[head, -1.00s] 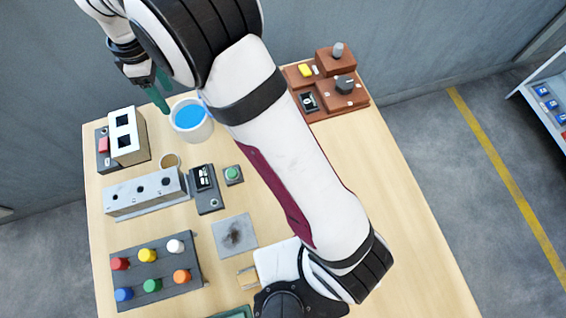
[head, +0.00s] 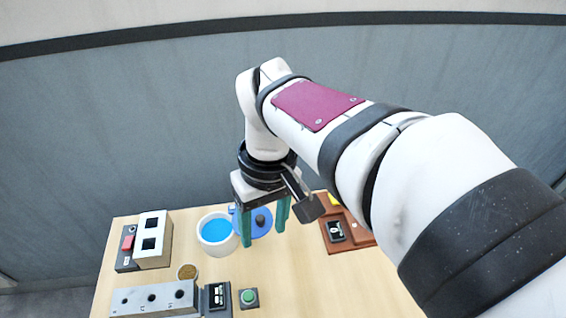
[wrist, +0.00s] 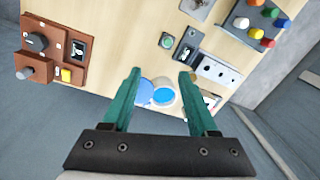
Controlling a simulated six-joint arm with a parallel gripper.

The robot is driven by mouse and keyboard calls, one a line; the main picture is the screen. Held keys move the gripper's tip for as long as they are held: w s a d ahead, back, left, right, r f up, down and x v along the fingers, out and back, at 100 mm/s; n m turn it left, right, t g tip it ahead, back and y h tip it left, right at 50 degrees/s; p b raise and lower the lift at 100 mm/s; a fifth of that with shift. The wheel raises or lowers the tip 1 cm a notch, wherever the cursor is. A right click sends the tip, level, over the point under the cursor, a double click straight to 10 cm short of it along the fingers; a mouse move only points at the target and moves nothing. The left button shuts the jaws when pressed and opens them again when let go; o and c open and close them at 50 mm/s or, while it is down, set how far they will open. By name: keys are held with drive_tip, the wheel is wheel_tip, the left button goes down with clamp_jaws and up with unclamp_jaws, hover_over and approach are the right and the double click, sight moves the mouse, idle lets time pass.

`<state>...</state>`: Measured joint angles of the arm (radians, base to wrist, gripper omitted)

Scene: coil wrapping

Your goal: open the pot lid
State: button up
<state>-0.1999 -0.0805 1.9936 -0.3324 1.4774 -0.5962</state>
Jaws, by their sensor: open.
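The white pot (head: 212,249) stands on the table with its top uncovered, showing a blue inside. The lid (head: 264,234) is a blue disc with a dark knob (head: 260,221), beside the pot on its right. The pot (wrist: 164,107) and lid (wrist: 144,91) also show side by side in the wrist view. My gripper (head: 264,232) points down with its teal fingers apart and empty. In the head view the fingers overlap the lid's area, and one partly hides the pot's right edge. The wrist view shows the gripper still apart from both.
A cream two-slot box (head: 152,240) stands left of the pot. A small round brown-topped cup (head: 187,272), a grey block with holes (head: 150,299) and a green button (head: 249,297) are in front. A brown control panel (head: 345,240) is at the right.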

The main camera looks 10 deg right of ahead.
drive_tip(key=s+d+f+m, duration=0.2)
drive_tip(key=s+m, duration=0.2)
drive_tip(key=s, duration=0.2)
drive_tip(key=s+d+f+m, duration=0.2)
drive_tip(key=s+m, duration=0.2)
drive_tip(key=s, duration=0.2)
drive_tip(key=shift+f+y, duration=0.15)
drive_tip(key=shift+y, duration=0.25)
drive_tip(key=shift+s+f+m, duration=0.3)
drive_tip(key=shift+s+m, duration=0.05)
drive_tip(key=shift+s, duration=0.15)
drive_tip(key=shift+s+f+m, duration=0.25)
drive_tip(key=shift+s+m, duration=0.1)
drive_tip(key=shift+s, duration=0.1)
